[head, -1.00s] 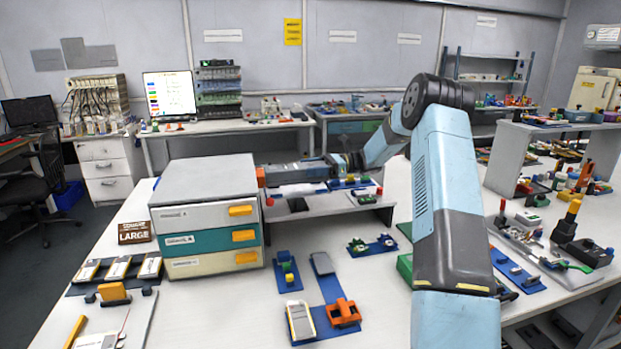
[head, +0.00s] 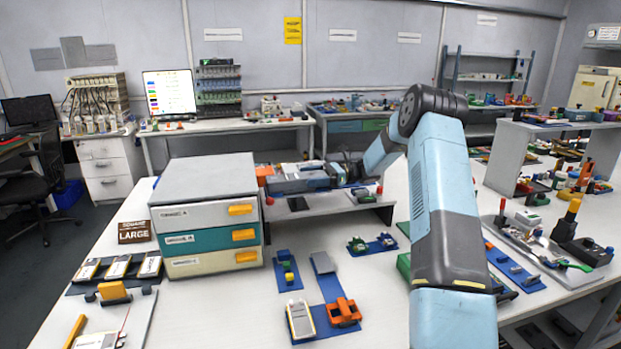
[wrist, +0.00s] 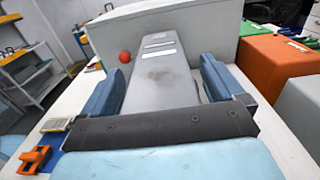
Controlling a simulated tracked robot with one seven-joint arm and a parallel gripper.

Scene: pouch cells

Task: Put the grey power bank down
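The grey power bank (wrist: 160,75) is a long flat grey slab with pale label stripes at its far end. In the wrist view it lies between the two blue fingers of my gripper (wrist: 165,85), which is shut on it. In the head view my gripper (head: 275,183) is low over the grey shelf (head: 330,206), beside the drawer unit. The power bank is not clearly seen there, and I cannot tell whether its underside touches anything.
A drawer unit (head: 206,217) stands left of my gripper. A red ball (wrist: 125,57) is near the power bank's far end. A blue mat (head: 332,289), an orange clamp (head: 344,312) and a grey block (head: 322,263) lie in front.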

